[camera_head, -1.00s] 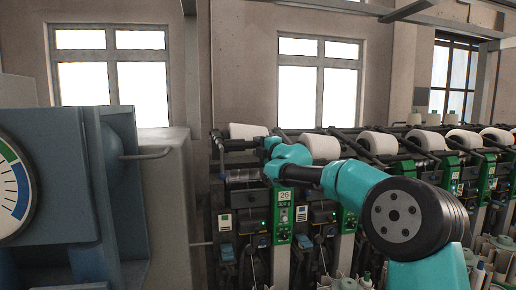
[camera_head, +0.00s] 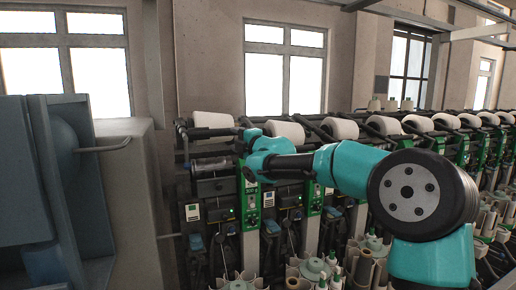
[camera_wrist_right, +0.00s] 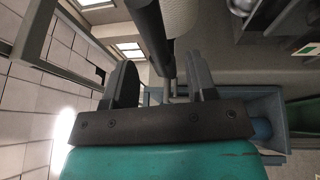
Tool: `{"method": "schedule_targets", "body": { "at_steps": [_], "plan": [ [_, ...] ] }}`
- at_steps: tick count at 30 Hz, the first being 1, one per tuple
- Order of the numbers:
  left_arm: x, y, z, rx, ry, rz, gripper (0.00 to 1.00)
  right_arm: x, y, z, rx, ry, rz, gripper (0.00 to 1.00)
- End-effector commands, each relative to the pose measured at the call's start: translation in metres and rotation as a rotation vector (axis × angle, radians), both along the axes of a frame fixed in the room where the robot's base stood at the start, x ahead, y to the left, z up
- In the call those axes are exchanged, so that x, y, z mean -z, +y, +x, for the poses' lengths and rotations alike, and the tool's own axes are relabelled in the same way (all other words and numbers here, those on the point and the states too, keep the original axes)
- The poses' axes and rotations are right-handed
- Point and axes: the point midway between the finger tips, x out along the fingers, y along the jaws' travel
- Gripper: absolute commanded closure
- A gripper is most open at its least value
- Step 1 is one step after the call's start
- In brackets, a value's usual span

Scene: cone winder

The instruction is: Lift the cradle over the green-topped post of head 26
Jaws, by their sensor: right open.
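The green-topped post (camera_head: 250,205) of head 26 stands in the nearest winding unit. My wrist covers its top and its number plate. The dark cradle bar (camera_head: 205,133) runs beside a white cone (camera_head: 213,120) at the left end of the row. My right gripper (camera_head: 236,133) is close to this bar, above and behind the post; its fingers are small and hard to make out there. In the right wrist view the gripper (camera_wrist_right: 165,80) is open, with a dark bar (camera_wrist_right: 152,38) reaching between its fingers. Contact cannot be told. My left gripper is not in view.
More winding heads with white cones (camera_head: 340,128) run off to the right. A blue-grey machine housing (camera_head: 60,190) and a pale cabinet (camera_head: 140,200) stand at the left. Bobbins and pegs (camera_head: 312,268) crowd the lower front. A metal roller (camera_head: 210,164) sits below the cradle bar.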

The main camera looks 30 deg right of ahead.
Motion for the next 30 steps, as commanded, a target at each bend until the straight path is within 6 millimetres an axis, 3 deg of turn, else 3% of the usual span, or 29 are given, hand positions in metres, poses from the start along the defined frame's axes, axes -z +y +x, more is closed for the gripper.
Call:
{"method": "schedule_targets", "body": {
  "at_steps": [16, 21, 30],
  "plan": [
    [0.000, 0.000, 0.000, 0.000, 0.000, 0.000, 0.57, 0.009, -0.024, -0.086, 0.000, 0.001, -0.001, 0.48],
    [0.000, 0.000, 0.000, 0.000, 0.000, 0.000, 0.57, 0.010, -0.027, -0.097, 0.000, 0.001, 0.000, 0.48],
    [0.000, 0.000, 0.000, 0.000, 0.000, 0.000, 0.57, 0.010, -0.028, -0.098, 0.000, 0.000, 0.000, 0.48]
  ]
}}
